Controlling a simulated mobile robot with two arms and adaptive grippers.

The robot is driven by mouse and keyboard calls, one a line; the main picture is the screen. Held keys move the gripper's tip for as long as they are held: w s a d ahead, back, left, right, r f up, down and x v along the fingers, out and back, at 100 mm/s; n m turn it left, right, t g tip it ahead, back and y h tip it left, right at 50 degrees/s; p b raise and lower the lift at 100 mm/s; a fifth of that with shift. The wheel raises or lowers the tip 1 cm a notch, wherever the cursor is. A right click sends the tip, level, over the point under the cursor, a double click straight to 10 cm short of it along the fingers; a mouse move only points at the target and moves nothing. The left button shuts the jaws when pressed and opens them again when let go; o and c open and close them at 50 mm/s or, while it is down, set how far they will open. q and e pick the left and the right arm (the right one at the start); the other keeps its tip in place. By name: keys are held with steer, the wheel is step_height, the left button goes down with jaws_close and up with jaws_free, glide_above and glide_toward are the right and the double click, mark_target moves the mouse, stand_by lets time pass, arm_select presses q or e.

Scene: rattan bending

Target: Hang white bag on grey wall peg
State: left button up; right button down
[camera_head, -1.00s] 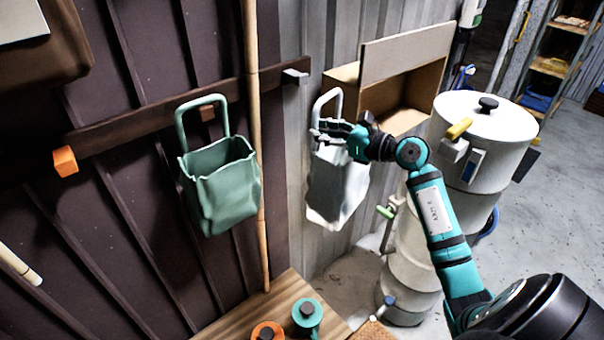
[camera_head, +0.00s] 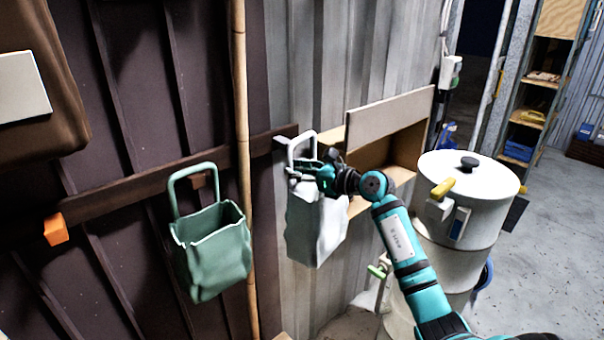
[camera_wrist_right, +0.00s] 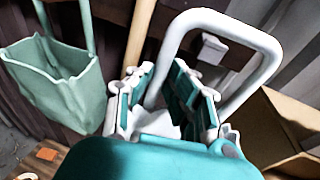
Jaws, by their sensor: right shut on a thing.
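The white bag (camera_head: 316,228) hangs upright in my right gripper (camera_head: 300,173), which is shut on it just below its handle loop. The right wrist view shows the bag's white handle (camera_wrist_right: 268,62) rising above the fingers (camera_wrist_right: 163,88). The grey peg (camera_head: 281,141) is at the right end of the dark rail, beside the handle's left edge. In the right wrist view the peg (camera_wrist_right: 213,48) shows through the loop; I cannot tell whether the loop is around it or in front of it. My left gripper is not in view.
A green bag (camera_head: 211,250) hangs on the brown peg to the left, with a bamboo pole (camera_head: 241,90) between the bags. An orange peg (camera_head: 56,229) is farther left.

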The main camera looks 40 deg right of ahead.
steer(key=w+f+b, duration=0.2)
steer(key=w, duration=0.4)
steer(key=shift+w+a, duration=0.25)
stand_by(0.3)
stand_by(0.5)
steer(key=c, duration=1.2)
jaws_free()
steer(key=v, duration=1.2)
steer(key=shift+r, duration=0.1)
